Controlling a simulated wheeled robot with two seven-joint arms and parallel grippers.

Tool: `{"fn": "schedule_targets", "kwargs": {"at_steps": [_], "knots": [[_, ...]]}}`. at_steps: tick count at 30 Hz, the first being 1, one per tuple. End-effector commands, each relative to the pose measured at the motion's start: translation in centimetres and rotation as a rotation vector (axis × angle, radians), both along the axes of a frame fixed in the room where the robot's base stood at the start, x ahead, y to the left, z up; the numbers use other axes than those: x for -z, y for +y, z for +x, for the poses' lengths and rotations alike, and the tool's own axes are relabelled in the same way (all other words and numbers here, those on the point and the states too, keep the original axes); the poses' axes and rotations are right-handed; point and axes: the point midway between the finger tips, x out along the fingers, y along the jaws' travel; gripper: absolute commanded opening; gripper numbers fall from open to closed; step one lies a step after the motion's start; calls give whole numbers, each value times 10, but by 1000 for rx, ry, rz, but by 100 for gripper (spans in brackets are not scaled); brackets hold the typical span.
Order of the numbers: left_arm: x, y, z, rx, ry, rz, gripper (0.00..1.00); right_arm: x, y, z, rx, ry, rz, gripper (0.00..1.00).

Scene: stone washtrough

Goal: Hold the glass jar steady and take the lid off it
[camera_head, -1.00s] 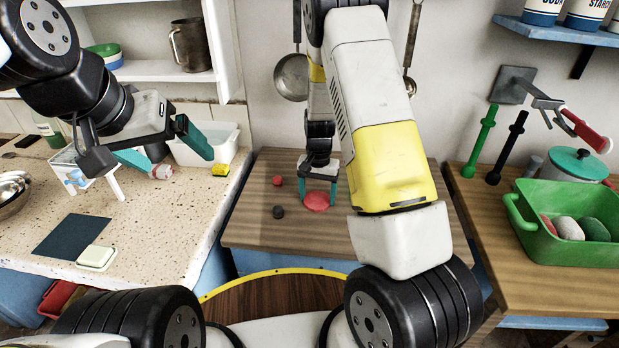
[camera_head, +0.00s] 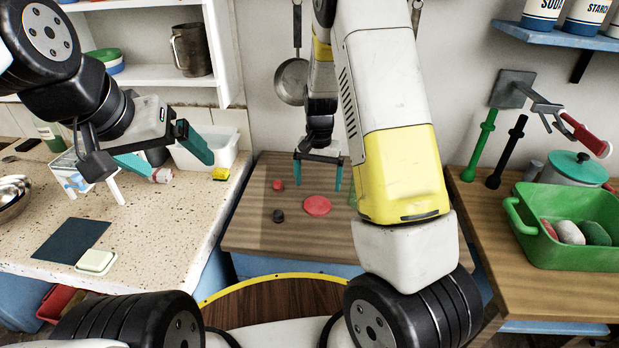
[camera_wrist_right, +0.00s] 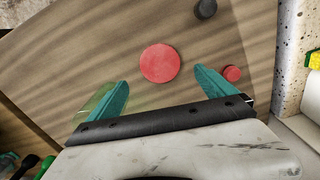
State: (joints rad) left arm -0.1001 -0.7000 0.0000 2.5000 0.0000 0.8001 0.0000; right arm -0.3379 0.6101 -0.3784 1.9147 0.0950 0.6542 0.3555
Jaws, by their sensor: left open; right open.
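A round red disc, which looks like the lid (camera_head: 317,205), lies flat on the wooden worktop; it also shows in the right wrist view (camera_wrist_right: 160,63). A clear greenish glass piece, likely the jar (camera_wrist_right: 95,108), shows beside one finger of my right gripper; in the head view my right arm hides most of it. My right gripper (camera_head: 318,187) is open and empty above the lid, its fingers apart from it; the right wrist view shows both fingers (camera_wrist_right: 160,78) spread. My left gripper (camera_head: 183,168) is open above the speckled counter, away from lid and jar.
A small red piece (camera_head: 277,185) and a dark round piece (camera_head: 279,216) lie left of the lid. A green tub (camera_head: 570,255) stands on the right worktop. On the speckled counter (camera_head: 150,225) are a white basin (camera_head: 228,140), a dark mat (camera_head: 72,239) and a soap dish (camera_head: 96,261).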

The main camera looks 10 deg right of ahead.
Motion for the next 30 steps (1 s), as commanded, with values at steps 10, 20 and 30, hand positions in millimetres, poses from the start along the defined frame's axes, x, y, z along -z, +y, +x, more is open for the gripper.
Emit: {"fn": "schedule_targets", "kwargs": {"at_steps": [10,20,30], "knots": [[0,0,0,0,0,0,91,-47,-1,-1,-1,-4,2,95],[0,0,0,0,0,0,91,-148,1,-53,-101,-150,131,95],[0,0,0,0,0,0,91,-244,-1,-161,-307,-406,163,95]]}}
